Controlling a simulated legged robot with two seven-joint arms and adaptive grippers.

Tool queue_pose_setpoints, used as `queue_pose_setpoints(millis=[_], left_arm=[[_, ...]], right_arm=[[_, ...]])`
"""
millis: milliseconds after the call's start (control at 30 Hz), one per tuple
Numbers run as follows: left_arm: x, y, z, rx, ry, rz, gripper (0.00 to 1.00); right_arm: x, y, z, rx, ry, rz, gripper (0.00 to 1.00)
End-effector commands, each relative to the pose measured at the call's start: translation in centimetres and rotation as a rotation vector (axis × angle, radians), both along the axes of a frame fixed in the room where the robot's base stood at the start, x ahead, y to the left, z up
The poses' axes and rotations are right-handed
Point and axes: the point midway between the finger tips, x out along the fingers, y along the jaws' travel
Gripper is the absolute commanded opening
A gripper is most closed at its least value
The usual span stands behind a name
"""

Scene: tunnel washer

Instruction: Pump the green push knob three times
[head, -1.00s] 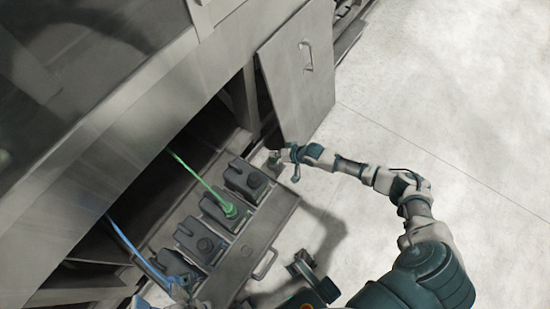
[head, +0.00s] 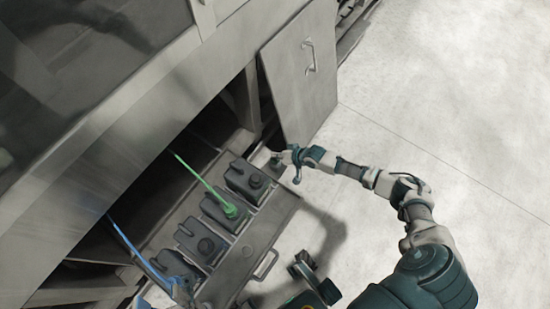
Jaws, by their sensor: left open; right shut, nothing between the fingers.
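The green push knob (head: 231,211) sits on top of a dark canister (head: 214,209), with a green hose running from it up and left under the machine. The canister stands in a row of similar ones on a pulled-out tray (head: 262,238).
A grey door (head: 302,75) with a handle hangs open beyond the tray. A tray handle (head: 266,264) sticks out at the front. A blue hose (head: 127,240) leads to the nearest canister. The machine's grey body (head: 120,120) overhangs the canisters. The pale floor (head: 460,120) is clear.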

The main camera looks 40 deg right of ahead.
Motion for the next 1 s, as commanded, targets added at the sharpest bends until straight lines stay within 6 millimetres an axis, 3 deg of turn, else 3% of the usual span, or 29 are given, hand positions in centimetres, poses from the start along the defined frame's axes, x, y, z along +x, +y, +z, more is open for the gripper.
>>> queue_pose_setpoints(millis=[1000], left_arm=[[0.2, 0.0, -1.0, 0.001, 0.012, -0.001, 0.61]], right_arm=[[0.0, 0.0, -1.1, 0.000, 0.002, -0.001, 0.00]])
